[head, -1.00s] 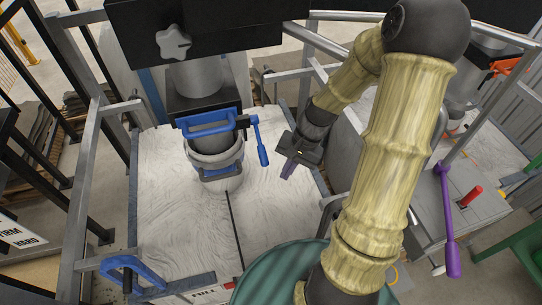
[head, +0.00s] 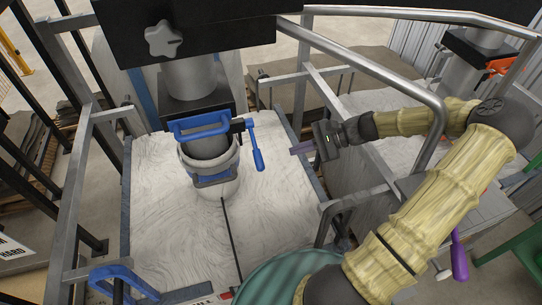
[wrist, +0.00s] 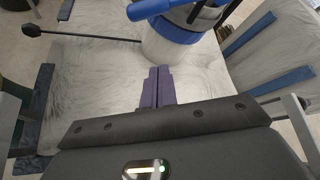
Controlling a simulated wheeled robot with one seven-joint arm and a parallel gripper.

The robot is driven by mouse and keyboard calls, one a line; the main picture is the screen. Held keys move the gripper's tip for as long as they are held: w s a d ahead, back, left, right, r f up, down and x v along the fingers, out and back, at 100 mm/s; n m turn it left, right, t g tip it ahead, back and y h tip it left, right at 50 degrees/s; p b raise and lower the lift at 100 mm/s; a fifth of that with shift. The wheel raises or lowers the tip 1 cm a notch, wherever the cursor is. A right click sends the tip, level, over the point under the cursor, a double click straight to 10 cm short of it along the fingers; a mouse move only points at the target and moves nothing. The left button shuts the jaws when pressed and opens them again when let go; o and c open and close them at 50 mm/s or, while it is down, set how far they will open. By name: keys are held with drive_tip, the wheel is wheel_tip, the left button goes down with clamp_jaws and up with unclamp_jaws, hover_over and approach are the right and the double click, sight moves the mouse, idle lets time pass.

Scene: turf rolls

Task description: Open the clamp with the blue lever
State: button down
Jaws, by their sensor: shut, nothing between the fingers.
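In the wrist view the blue lever (wrist: 148,9) shows at the top edge, partly cut off. My gripper (head: 293,150) is to the right of the lever, apart from it, with its purple fingers pointing left toward it. The fingers (wrist: 158,78) are together and empty in the wrist view.
Metal rails (head: 372,67) stand behind and right of my arm.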

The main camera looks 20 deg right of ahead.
sight(256, 151)
drive_tip(key=a+f+p, duration=0.1)
drive_tip(key=a+p, duration=0.1)
drive_tip(key=a, duration=0.7)
drive_tip(key=shift+w+a, duration=0.25)
drive_tip(key=shift+w, duration=0.05)
drive_tip(key=shift+r+p, duration=0.2)
drive_tip(key=shift+p, duration=0.2)
drive_tip(key=shift+s+r+g+p, duration=0.1)
drive_tip(key=shift+s+g+p, duration=0.05)
drive_tip(key=shift+g+p, duration=0.2)
